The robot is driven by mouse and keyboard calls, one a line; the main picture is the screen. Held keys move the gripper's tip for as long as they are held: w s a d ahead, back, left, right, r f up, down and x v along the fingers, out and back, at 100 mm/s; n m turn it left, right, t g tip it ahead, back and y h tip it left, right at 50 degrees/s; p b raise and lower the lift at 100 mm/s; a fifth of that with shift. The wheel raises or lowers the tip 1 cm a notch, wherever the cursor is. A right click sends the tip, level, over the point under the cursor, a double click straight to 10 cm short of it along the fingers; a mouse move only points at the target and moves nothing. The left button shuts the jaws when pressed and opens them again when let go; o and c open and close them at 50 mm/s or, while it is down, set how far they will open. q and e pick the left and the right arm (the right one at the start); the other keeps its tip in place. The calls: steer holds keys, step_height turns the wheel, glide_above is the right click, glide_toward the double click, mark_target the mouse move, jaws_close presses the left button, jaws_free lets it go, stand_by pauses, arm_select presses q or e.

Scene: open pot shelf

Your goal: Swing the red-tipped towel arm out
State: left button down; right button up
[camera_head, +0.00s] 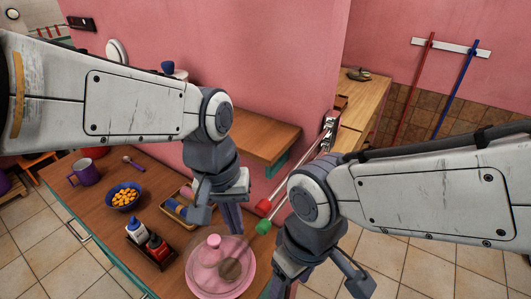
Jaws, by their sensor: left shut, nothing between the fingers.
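The red-tipped towel arm (263,206) is a thin metal rod that runs down-left from a bracket (329,128) on the pink wall's corner. A green-tipped towel arm (263,227) lies close beside it, its tip just below the red one. My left gripper (234,218) is shut and empty, pointing down just left of the red tip, with a small gap in the picture. My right gripper (283,288) is low in the picture, below the green tip; its fingertips are cut off by the bottom edge. My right arm hides part of the area by the rods.
The wooden counter (150,180) holds a purple mug (86,173), a blue bowl (123,196) of yellow pieces, a bottle caddy (150,252) and a pink plate with a clear cover (222,264).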

arm_select(q)
steer(key=w+r+n+p, duration=0.1)
steer(key=w+r+n, duration=0.2)
steer(key=r+n, duration=0.3)
steer(key=w+r+n+g+h+p, duration=0.1)
steer(key=w+r+n, duration=0.2)
steer(key=r, duration=1.1)
steer(key=n, duration=0.3)
steer(key=shift+w+d+r+g, duration=0.2)
steer(key=shift+d+r+g, duration=0.1)
steer(key=shift+r, duration=0.1)
steer(key=s+d+f+p, duration=0.1)
steer(key=d+f, duration=0.1)
steer(key=f, duration=0.3)
steer(key=s+d+f+p, duration=0.1)
steer(key=s+d+f, duration=0.1)
steer(key=f, duration=0.3)
steer(key=shift+s+d+f, duration=0.25)
steer(key=shift+d+f, duration=0.05)
steer(key=shift+d, duration=0.25)
